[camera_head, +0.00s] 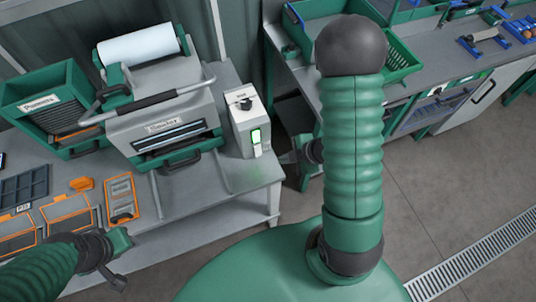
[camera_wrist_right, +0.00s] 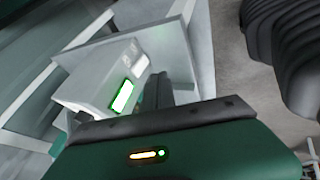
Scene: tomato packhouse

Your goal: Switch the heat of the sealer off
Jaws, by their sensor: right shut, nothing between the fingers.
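The sealer (camera_head: 165,115) stands on the grey table, with a white film roll on top and a long handle bar. The lit switch also shows in the right wrist view (camera_wrist_right: 123,97). My right gripper (camera_head: 285,158) is shut and empty, just right of and slightly below the switch, partly hidden by my arm. My left gripper (camera_head: 118,281) is low at the left, near the table's front edge; its jaw state is unclear.
Orange-framed trays (camera_head: 121,198) and a dark tray (camera_head: 24,187) lie on the table's left. A green labelled bin (camera_head: 45,100) stands left of the sealer. A second bench (camera_head: 440,65) with a green crate (camera_head: 400,55) is at right. The table front below the box is clear.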

